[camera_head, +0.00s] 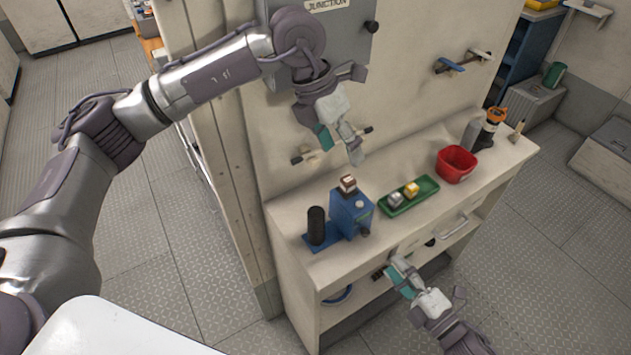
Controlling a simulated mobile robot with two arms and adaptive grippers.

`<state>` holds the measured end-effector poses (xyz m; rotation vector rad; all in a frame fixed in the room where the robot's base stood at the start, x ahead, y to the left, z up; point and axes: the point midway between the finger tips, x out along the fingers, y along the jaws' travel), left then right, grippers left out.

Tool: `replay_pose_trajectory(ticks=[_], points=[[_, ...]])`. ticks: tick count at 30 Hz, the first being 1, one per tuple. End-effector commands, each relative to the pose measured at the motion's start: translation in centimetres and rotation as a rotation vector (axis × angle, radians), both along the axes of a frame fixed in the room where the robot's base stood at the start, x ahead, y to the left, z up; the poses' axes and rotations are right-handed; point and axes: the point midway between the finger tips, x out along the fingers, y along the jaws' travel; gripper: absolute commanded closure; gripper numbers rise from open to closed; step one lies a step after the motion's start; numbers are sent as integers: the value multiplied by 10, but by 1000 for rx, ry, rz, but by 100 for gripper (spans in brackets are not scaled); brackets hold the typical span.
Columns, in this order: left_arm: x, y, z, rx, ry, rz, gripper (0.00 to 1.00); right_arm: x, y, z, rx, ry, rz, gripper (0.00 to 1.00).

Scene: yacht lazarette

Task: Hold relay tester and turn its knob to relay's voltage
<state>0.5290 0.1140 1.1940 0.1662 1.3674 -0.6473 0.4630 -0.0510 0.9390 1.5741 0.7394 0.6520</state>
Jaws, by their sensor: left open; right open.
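The relay tester, a blue box (350,217), stands upright on the cream counter. A small pale round detail, perhaps its knob (366,207), shows on its right face; any markings are too small to read. A brown-and-white block (348,184), perhaps the relay, sits on top. A black cylinder (317,225) stands on a blue base just left of the box. My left gripper (340,146) is open and empty above and behind the tester, near the wall panel. My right gripper (399,275) is open and empty in front of the counter's front edge, lower right of the tester.
A green tray (427,195) with a grey and a yellow block lies right of the tester. A grey junction box (345,45) hangs on the wall behind my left arm.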

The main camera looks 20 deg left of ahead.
Motion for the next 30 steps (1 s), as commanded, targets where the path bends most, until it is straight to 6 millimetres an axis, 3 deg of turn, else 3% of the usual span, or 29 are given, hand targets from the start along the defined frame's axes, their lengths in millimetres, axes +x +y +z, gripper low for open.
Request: replay_pose_trajectory(ticks=[1,3,6,16,30], points=[[-7,6,-21,71,20,-4,30,0,0,0,0,0,0,58],[-14,16,-45,163,39,-2,30,0,0,0,0,0,0,58],[-22,27,-67,262,54,-3,30,0,0,0,0,0,0,58],[-28,37,-103,341,66,1,30,0,0,0,0,0,0,58],[-28,36,-192,338,66,-1,30,0,0,0,0,0,0,58]])
